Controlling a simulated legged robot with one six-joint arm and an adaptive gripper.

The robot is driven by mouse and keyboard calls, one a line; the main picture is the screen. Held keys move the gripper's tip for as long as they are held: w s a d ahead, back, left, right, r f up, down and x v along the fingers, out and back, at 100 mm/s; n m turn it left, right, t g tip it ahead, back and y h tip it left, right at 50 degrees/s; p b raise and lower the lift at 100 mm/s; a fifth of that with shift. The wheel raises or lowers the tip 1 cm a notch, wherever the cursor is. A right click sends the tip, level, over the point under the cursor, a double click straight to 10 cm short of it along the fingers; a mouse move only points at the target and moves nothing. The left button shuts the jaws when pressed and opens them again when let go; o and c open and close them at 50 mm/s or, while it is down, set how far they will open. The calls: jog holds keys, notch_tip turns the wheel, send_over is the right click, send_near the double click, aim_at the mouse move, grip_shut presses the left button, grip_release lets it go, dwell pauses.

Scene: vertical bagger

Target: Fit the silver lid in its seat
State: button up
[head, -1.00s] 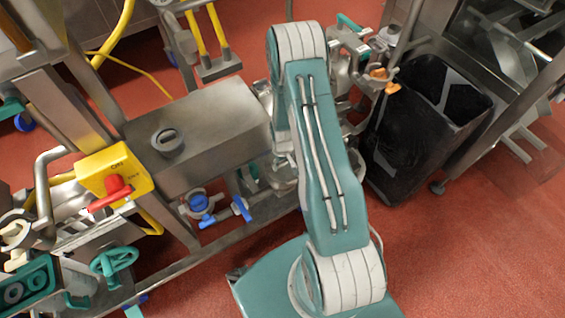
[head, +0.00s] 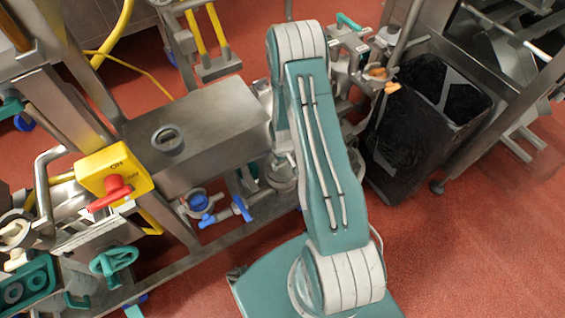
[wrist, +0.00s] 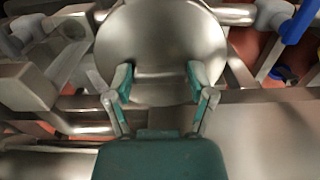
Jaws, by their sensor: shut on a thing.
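The silver lid (wrist: 162,35) shows in the wrist view as a shiny round metal disc filling the upper middle. My gripper (wrist: 160,80) has its two teal fingers over the near part of the disc, one left and one right, and is shut on it. The part held between the fingers is hard to make out. In the head view my gripper is hidden behind my teal arm, and I cannot pick out the lid for sure. The lid's seat cannot be clearly told in either view.
Metal pipes and a blue handle (wrist: 299,22) lie around the disc in the wrist view. In the head view a steel box (head: 205,125), a yellow switch box (head: 113,172) and a black bin (head: 420,130) stand near my arm. Red floor is clear at lower right.

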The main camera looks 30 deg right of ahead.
jog(key=shift+f, duration=0.5)
dwell(0.4)
jog(key=o, duration=0.9)
jog(key=shift+c, duration=0.2)
jog(key=shift+r, duration=3.5)
jog(key=shift+r, duration=0.1)
